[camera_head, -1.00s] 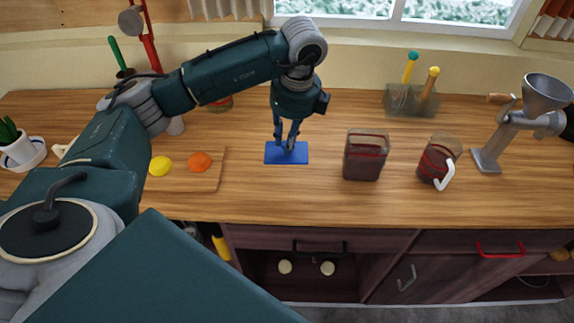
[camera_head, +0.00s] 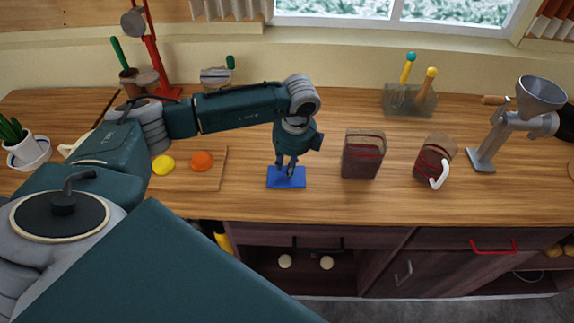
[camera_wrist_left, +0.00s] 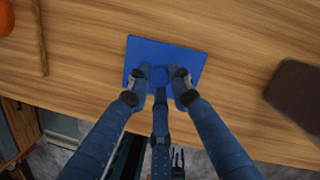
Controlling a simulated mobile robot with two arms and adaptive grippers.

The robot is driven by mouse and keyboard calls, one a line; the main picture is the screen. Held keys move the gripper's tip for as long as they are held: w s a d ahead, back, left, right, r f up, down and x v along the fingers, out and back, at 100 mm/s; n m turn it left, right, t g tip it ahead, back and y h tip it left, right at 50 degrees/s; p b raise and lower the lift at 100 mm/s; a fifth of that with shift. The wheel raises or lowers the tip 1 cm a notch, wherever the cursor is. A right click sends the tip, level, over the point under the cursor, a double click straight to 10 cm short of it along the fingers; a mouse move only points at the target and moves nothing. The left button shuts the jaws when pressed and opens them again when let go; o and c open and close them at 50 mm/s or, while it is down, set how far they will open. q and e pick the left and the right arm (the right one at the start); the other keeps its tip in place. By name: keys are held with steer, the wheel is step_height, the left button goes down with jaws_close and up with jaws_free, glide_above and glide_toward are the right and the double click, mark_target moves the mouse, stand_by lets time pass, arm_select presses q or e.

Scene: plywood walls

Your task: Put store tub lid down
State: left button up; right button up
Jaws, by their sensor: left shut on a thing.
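The store tub lid is a flat blue square (camera_head: 273,183) with a round knob in the middle. It is over the front part of the wooden counter, left of a square tub (camera_head: 362,160) with dark red contents. My left gripper (camera_head: 286,170) points down and is shut on the lid's knob. In the left wrist view, the lid (camera_wrist_left: 190,58) lies flat, and the fingers (camera_wrist_left: 160,76) close round the knob. I cannot tell whether the lid touches the counter. My right gripper is not in view.
A jug (camera_head: 434,160) with a white handle and a metal grinder (camera_head: 486,150) stand to the right. A board (camera_head: 205,183) with an orange fruit (camera_head: 202,161) and a yellow fruit (camera_head: 163,165) is at left. Counter around the lid is clear.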

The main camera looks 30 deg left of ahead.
mark_target(291, 180)
arm_select(q)
steer(key=o, duration=0.9)
steer(key=shift+s+d+r+b, duration=0.1)
steer(key=shift+d+r+b, duration=0.4)
steer(key=shift+r, duration=1.5)
steer(key=shift+s+d+r+b, duration=0.1)
steer(key=shift+r+b, duration=0.8)
steer(key=shift+r, duration=1.05)
steer(key=shift+s+d+r+b, duration=0.1)
steer(key=shift+d+r+b, duration=0.4)
steer(key=shift+r, duration=1.5)
steer(key=shift+a, duration=0.2)
